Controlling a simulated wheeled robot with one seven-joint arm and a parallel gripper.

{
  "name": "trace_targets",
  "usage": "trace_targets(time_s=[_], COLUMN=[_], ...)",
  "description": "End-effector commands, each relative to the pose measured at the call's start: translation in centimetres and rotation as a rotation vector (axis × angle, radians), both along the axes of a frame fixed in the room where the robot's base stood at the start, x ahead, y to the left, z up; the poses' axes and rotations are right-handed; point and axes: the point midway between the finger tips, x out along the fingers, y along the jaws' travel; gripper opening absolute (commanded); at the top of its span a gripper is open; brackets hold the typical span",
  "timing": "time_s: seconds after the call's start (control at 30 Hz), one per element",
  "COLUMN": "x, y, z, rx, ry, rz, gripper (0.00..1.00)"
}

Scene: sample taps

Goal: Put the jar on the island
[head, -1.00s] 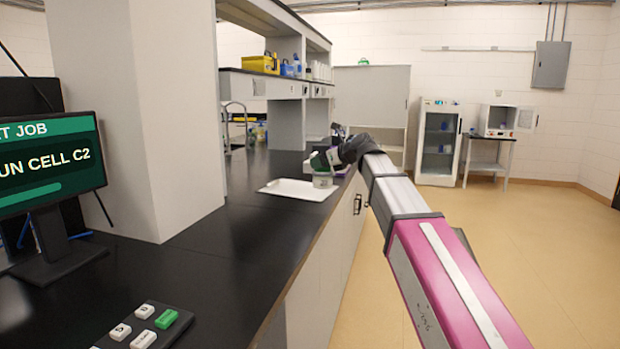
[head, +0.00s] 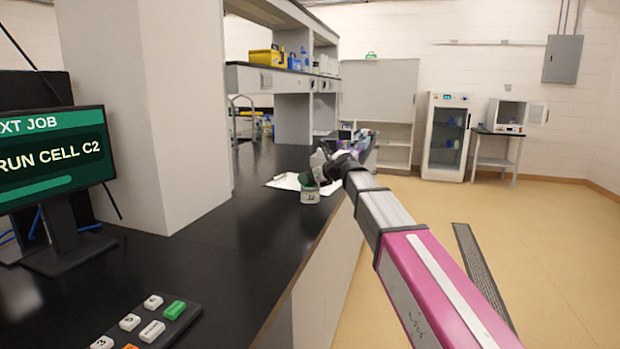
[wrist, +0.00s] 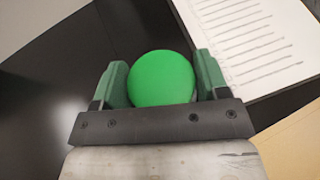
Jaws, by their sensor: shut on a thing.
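The jar (head: 310,195) is a small pale pot with a dark label mark and a green lid. In the head view it hangs in my gripper (head: 313,181) over the black island top (head: 215,265), near its right edge. In the wrist view the round green lid (wrist: 161,78) sits between the two green fingers of my gripper (wrist: 161,84), which are shut on the jar. The jar looks upright. I cannot tell whether its base touches the top. The lid hides its body in the wrist view.
A white lined sheet (head: 286,181) lies behind the jar; it also shows in the wrist view (wrist: 250,40). A monitor (head: 55,160) and keypad (head: 150,322) stand at the left, beside a grey pillar (head: 155,110). The black top before the jar is clear.

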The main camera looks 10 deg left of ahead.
Motion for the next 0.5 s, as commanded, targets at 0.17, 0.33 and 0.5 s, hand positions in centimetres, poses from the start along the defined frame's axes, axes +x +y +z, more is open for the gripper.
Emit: trace_targets(time_s=[0.17,0.33,0.5], x=[0.03,0.02,0.01], y=[0.01,0.0,0.0], z=[0.08,-0.11,-0.09], rx=[0.001,0.0,0.0], ry=[0.0,0.0,0.0], rz=[0.0,0.0,0.0], gripper=[0.26,0.9,0.93])
